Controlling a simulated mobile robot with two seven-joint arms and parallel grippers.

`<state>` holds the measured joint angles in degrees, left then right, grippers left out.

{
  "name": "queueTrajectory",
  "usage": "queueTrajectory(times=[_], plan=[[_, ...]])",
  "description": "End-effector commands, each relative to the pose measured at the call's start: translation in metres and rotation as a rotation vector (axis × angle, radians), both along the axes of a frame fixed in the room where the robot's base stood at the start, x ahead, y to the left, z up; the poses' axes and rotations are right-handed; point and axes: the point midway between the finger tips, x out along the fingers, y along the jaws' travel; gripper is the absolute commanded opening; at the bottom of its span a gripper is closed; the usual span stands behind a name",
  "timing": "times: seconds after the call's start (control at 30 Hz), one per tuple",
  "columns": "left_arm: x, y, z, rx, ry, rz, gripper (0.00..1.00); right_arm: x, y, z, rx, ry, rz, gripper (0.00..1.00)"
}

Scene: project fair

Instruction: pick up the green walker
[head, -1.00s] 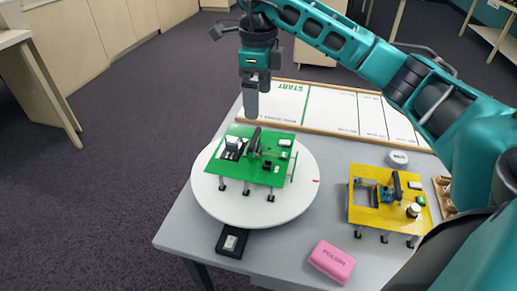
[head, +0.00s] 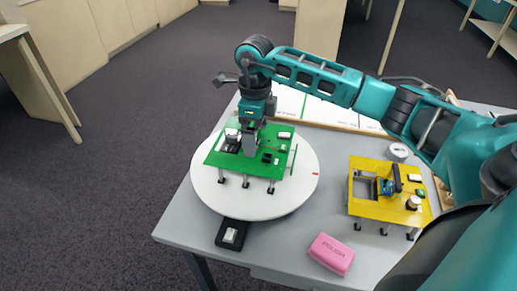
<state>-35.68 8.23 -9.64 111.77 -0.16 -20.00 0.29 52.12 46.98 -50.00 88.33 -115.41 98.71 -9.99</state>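The green walker (head: 224,160) is a flat green plate with small parts on top and several short legs. It stands on a round white turntable (head: 250,208) at the left of the table. My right gripper (head: 250,148) points down at the middle of the green walker, where its dark upright handle is now mostly hidden. I cannot tell whether the fingers are open or shut around it. The walker's feet appear to rest on the turntable. My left gripper is not in view.
A yellow walker (head: 373,208) stands at the right of the grey table (head: 195,215). A pink block (head: 331,254) lies near the front, and a black switch box (head: 231,234) sits beside the turntable. A round white object (head: 398,151) and a white board (head: 330,112) are behind.

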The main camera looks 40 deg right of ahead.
Motion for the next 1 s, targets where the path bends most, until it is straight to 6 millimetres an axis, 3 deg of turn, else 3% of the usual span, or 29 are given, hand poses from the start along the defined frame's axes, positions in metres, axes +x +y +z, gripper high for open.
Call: queueTrajectory(times=[0.17, 0.63, 1.0], plan=[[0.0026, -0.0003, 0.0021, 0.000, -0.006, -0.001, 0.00, 0.0002, 0.0001, -0.0002, 0.001, -0.001, 0.000, 1.00], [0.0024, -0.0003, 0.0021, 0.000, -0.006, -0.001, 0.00, -0.0001, 0.0002, 0.0002, 0.000, 0.000, 0.001, 0.56], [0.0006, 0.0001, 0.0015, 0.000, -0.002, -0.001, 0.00, 0.0010, 0.0001, 0.0065, 0.001, -0.004, 0.000, 0.54]])
